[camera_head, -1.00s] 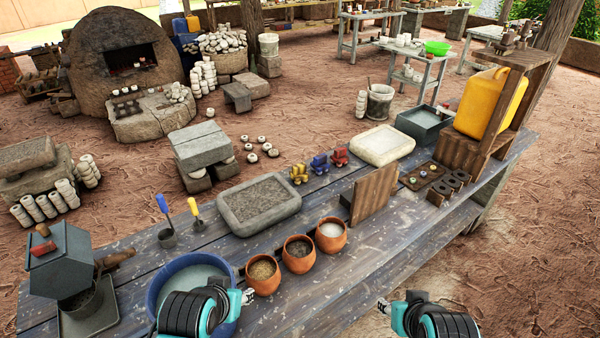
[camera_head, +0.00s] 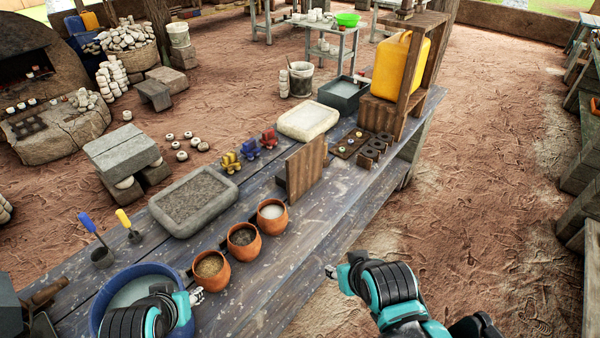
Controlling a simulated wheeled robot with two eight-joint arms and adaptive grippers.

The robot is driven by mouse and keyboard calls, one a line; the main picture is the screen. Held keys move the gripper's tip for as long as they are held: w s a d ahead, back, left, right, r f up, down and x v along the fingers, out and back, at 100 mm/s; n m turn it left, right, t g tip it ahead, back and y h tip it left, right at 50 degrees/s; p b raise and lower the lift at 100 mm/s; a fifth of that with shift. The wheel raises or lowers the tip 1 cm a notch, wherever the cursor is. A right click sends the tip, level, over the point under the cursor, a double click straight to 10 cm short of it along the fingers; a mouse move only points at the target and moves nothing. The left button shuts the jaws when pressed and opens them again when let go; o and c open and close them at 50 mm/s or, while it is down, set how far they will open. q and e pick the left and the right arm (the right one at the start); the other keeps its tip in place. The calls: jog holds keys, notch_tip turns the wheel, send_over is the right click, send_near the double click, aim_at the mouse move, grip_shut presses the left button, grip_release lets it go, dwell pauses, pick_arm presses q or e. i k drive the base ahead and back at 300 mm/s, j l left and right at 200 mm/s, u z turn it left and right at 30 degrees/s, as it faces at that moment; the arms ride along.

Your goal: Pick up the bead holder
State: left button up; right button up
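A small dark wooden board with a few round beads (camera_head: 349,146) lies on the table, right of an upright wooden panel (camera_head: 306,168). Beside it is a row of dark blocks with holes (camera_head: 373,151). I cannot tell for sure which of these is the bead holder. My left gripper (camera_head: 196,296) is over the table's near left part, by the blue basin, far from the board. My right gripper (camera_head: 331,271) is near the table's front edge, well short of the board. Both grippers' fingers are too small to read as open or shut. I see nothing held in either.
Clay pots (camera_head: 211,270) with contents stand near my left gripper, by a blue basin (camera_head: 103,311). A stone tray (camera_head: 194,201), small coloured figures (camera_head: 249,149) and a pale slab (camera_head: 307,121) lie behind. A wooden shelf (camera_head: 411,107) with a yellow jerrycan (camera_head: 400,66) stands beyond the board.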

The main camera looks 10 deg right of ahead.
aim_at(230, 162)
jog(key=i+l+z, duration=0.2)
jog(key=i+l, duration=0.3)
jog(key=l, duration=0.25)
jog(key=i+l+z, duration=0.2)
jog(key=i+l, duration=0.35)
jog(key=l, duration=0.1)
